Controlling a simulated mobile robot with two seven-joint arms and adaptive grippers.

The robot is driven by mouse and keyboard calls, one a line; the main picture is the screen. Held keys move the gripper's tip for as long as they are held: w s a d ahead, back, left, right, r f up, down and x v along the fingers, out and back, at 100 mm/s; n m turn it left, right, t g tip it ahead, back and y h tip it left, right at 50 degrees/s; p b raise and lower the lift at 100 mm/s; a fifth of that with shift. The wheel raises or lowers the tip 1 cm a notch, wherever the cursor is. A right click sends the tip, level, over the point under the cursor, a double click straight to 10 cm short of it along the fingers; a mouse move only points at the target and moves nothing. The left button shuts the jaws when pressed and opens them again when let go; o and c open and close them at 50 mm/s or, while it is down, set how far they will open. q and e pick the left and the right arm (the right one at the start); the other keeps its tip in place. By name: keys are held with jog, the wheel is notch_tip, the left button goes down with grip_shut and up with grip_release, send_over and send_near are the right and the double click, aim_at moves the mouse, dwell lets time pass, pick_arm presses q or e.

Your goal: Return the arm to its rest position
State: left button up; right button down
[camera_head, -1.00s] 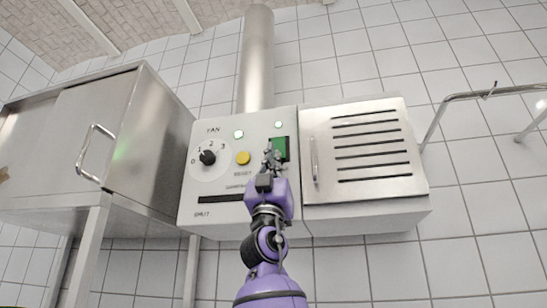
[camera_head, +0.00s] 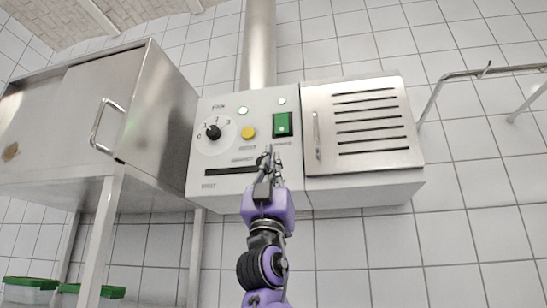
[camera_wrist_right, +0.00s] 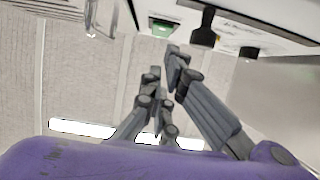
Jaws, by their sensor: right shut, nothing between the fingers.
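My right gripper (camera_head: 268,157) is shut and empty. In the head view it stands in front of the lower part of the control panel (camera_head: 222,185), just below the green switch (camera_head: 283,124). The right wrist view also shows the gripper (camera_wrist_right: 165,62), its fingertips close together with nothing between them. My purple right arm comes up from the bottom of the head view. I cannot tell from the head view how far the fingertips are from the panel. My left gripper is not in view.
The panel has a black fan dial (camera_head: 213,131) and a yellow button (camera_head: 248,132). A louvred metal door (camera_head: 362,125) is to its right. A steel cabinet (camera_head: 150,110) on legs stands at left, with green-lidded containers (camera_head: 30,284) below. A metal rail (camera_head: 490,72) is at right.

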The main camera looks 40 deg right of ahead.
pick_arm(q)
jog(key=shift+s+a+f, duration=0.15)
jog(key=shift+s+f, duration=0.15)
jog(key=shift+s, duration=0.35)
